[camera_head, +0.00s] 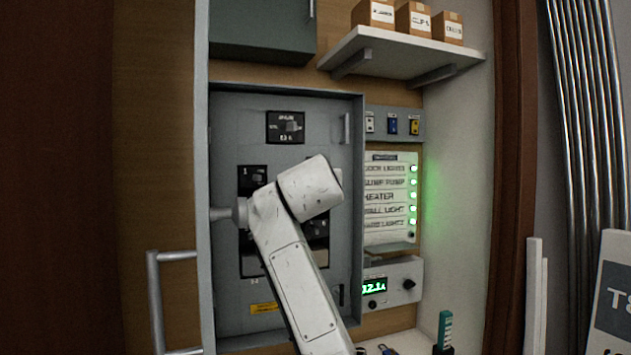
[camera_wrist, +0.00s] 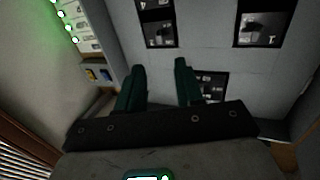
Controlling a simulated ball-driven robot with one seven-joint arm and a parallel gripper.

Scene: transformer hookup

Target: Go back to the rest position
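My gripper (camera_wrist: 160,88) shows in the wrist view with its two dark green fingers apart and nothing between them. It points toward the grey breaker panel (camera_wrist: 210,60), and a gap to the panel cannot be judged exactly. In the head view my white arm crosses in front of the grey panel (camera_head: 232,130) and hides its middle; the gripper itself is hidden behind the arm there. A black main breaker (camera_head: 286,127) sits at the panel's top, and another breaker (camera_head: 252,176) shows at the left of the arm.
Right of the panel are a label board (camera_head: 388,200) with several lit green lamps and a meter box (camera_head: 392,283) with a green display. A shelf (camera_head: 400,55) with three small boxes is above. A grey handle (camera_head: 155,300) stands out at the lower left.

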